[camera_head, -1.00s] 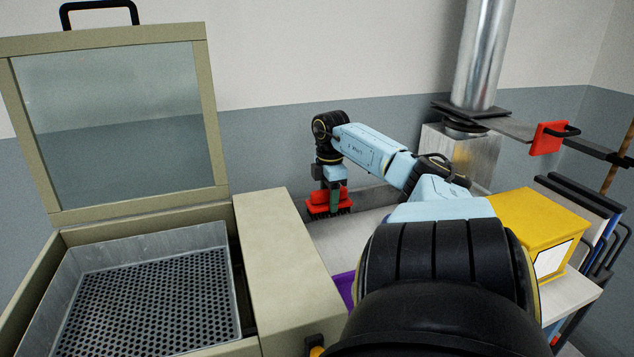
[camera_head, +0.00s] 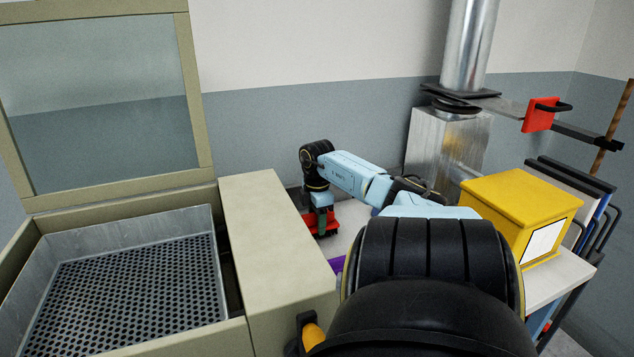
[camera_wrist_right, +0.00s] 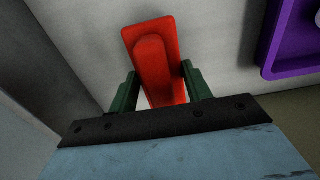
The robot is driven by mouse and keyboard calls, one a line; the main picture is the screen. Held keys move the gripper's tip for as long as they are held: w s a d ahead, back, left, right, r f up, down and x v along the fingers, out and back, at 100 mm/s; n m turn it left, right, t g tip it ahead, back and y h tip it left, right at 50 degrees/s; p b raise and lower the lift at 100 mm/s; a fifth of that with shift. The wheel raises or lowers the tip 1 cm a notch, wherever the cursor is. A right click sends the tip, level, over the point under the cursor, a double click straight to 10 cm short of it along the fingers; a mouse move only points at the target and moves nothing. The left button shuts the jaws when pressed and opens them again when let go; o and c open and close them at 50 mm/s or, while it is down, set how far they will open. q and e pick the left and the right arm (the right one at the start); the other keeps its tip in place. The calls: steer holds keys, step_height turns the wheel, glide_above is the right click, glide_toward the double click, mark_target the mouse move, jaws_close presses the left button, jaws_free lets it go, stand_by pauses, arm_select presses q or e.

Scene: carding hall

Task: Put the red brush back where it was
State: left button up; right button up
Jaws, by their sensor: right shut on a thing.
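The red brush (camera_head: 322,217) is at the far left end of the pale bench top in the head view, beside the beige machine. It also shows in the right wrist view (camera_wrist_right: 155,55), long and upright in the picture. My right gripper (camera_head: 322,205) is above it, pointing down. Its green fingers (camera_wrist_right: 160,92) are on either side of the brush and shut on it. The brush appears at or just above the bench surface; I cannot tell if it touches. My left gripper is not in view.
A purple tray (camera_wrist_right: 270,72) lies to the right of the brush. The beige machine (camera_head: 270,240) with a perforated metal basket (camera_head: 215,222) and raised glass lid stands left. A yellow box (camera_head: 510,205) and a metal duct (camera_head: 440,145) stand right. A red-handled slide gate (camera_head: 537,116) juts out.

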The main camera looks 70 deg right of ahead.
steer(key=shift+f, duration=0.5)
steer(key=shift+r, duration=0.1)
steer(key=o, duration=0.9)
steer(key=shift+o, duration=0.2)
step_height(320, 180, up, 12)
steer(key=shift+p, duration=1.15)
